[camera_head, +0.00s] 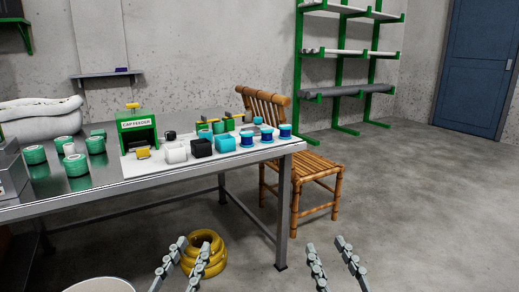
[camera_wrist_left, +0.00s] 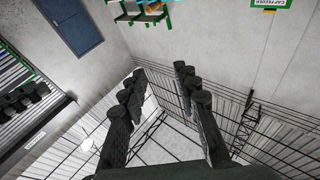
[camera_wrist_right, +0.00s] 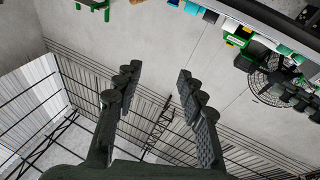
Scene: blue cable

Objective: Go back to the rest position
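My left gripper (camera_head: 194,243) is at the bottom of the head view, in front of the workbench (camera_head: 225,178) and over the floor. Its two fingers are apart with nothing between them, as the left wrist view (camera_wrist_left: 160,70) also shows. My right gripper (camera_head: 326,242) is further right, over open floor beyond the bench's right end. Its fingers are also apart and empty, as in the right wrist view (camera_wrist_right: 157,70). Neither gripper touches anything. Blue spools (camera_head: 285,131) stand at the right end of the bench top.
A yellow coil (camera_head: 211,248) lies on the floor near my left gripper. A bamboo chair (camera_head: 312,172) stands behind the bench. The right floor is clear.

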